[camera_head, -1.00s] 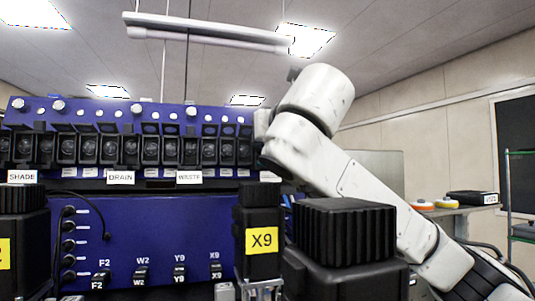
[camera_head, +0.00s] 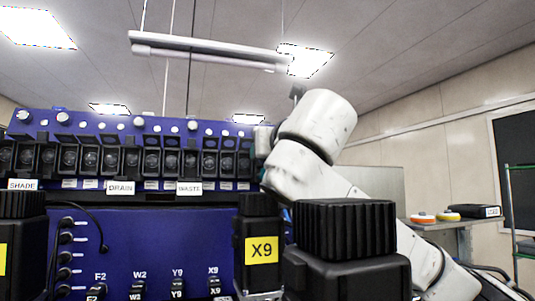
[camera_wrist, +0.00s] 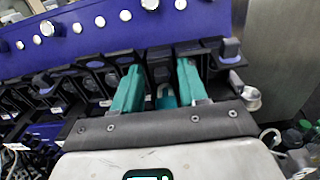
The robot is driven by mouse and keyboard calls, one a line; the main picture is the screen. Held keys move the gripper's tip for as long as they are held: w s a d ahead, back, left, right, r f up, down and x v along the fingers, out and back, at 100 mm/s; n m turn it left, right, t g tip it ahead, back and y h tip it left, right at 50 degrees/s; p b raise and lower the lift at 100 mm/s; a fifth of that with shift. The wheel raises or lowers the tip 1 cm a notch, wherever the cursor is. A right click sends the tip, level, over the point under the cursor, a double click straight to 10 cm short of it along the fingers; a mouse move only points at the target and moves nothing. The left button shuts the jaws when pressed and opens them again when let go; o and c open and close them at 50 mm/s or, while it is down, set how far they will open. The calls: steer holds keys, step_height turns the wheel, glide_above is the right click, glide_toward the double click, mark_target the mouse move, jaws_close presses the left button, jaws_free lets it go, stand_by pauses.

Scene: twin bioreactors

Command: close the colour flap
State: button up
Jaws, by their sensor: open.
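A row of black flap units (camera_head: 151,160) runs along the blue panel (camera_head: 150,230). Labels SHADE (camera_head: 22,184), DRAIN (camera_head: 120,187) and WASTE (camera_head: 189,188) are readable below it. I see no colour label, so I cannot tell which flap is the colour one. In the wrist view my gripper (camera_wrist: 160,86) is open, with its two teal fingers apart in front of the right end of the row. A black unit (camera_wrist: 160,68) shows between and beyond the fingers. Whether they touch it is unclear. In the head view my white arm hides the fingers and the row's right end.
Round knobs line the panel top (camera_wrist: 150,4). Dark bottles (camera_wrist: 300,135) stand at lower right in the wrist view. A side shelf (camera_head: 440,224) is at right.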

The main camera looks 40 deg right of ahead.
steer(key=b+v, duration=0.2)
steer(key=v, duration=0.5)
stand_by(0.4)
